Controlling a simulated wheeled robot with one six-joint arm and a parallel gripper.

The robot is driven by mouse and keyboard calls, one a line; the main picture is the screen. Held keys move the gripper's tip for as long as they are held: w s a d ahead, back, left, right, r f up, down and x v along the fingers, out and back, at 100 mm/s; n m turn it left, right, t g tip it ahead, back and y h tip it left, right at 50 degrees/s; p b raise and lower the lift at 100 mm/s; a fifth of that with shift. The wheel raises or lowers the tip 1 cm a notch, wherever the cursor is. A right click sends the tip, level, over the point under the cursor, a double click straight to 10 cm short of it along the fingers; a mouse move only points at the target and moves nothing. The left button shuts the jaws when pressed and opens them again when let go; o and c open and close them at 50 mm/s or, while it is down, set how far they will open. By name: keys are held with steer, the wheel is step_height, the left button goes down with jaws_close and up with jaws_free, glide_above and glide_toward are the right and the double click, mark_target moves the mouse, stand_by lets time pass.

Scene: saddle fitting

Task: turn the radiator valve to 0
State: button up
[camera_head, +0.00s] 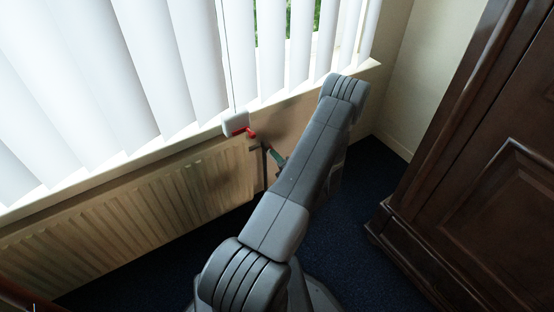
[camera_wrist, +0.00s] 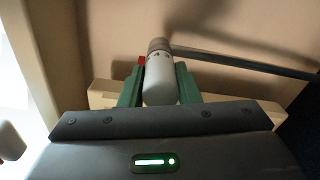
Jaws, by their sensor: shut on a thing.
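The radiator valve (camera_wrist: 160,80) is a white cylindrical knob with a grey collar, seen in the wrist view. A small red part shows beside the left finger. In the head view my gripper (camera_head: 277,156) is mostly hidden behind my arm, at the right end of the radiator. The knob itself cannot be made out there.
The ribbed cream radiator (camera_head: 130,215) runs along the wall under the window sill. A white box with a red lever (camera_head: 236,124) sits at the sill edge. White vertical blinds (camera_head: 150,70) hang above. A dark wooden cabinet (camera_head: 470,160) stands at the right. Dark blue carpet (camera_head: 350,250) lies between.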

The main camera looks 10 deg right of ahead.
steer(key=m, duration=0.4)
steer(key=shift+m, duration=2.1)
steer(key=o, duration=1)
steer(key=shift+c, duration=0.2)
steer(key=shift+s+d, duration=0.1)
steer(key=p+v, duration=0.2)
steer(key=v, duration=1.1)
steer(key=shift+s+d+p, duration=0.15)
steer(key=shift+s+p, duration=0.15)
steer(key=shift+p, duration=0.05)
steer(key=shift+w, duration=0.1)
